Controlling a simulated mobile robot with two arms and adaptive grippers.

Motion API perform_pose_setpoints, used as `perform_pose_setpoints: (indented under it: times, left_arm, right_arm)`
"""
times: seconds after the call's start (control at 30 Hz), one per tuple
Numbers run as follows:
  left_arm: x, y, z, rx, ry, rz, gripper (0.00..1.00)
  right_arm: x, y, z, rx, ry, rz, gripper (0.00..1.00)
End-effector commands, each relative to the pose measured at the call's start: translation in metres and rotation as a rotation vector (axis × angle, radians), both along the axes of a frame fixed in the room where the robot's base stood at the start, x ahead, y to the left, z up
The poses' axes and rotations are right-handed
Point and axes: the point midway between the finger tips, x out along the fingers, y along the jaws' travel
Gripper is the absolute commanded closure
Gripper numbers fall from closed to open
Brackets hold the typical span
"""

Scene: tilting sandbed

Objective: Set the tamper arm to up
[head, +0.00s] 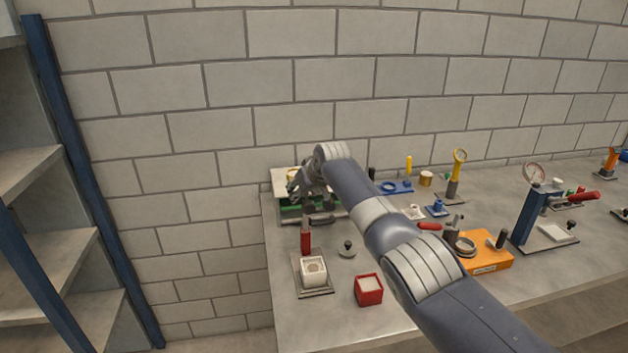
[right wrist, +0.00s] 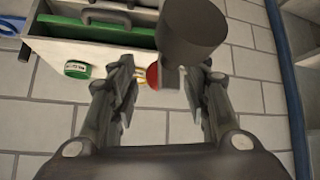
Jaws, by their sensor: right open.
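The likely tamper arm (head: 306,241) is a slim upright piece, red below and dark above, at the left end of the bench. It stands at the back of a grey plate holding a white square box (head: 313,272). I cannot tell its exact setting. In the right wrist view my right gripper (right wrist: 163,95) is open. A dark grey cylinder (right wrist: 194,32) shows large beyond the fingers, with a small red part (right wrist: 153,76) between them. I cannot tell whether either is touched. My left gripper is out of view.
A pale case with green inside (head: 290,211) stands close behind, by the brick wall. A red box (head: 368,289) and a small black-knobbed disc (head: 347,250) are nearby. An orange box (head: 484,256) and a blue gauge stand (head: 527,217) are farther right. Shelves are at left.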

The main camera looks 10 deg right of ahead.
Motion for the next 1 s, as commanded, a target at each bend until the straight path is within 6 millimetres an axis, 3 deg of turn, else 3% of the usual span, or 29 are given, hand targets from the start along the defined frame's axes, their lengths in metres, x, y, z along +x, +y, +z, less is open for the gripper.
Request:
perform_pose_setpoints:
  times: [0.47, 1.0]
  left_arm:
    - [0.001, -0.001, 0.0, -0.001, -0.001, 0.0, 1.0]
    - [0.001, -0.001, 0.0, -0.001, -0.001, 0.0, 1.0]
  right_arm:
    - [-0.027, -0.009, 0.027, -0.002, -0.004, -0.003, 0.57]
    - [-0.072, -0.023, 0.077, -0.001, -0.008, -0.006, 0.57]
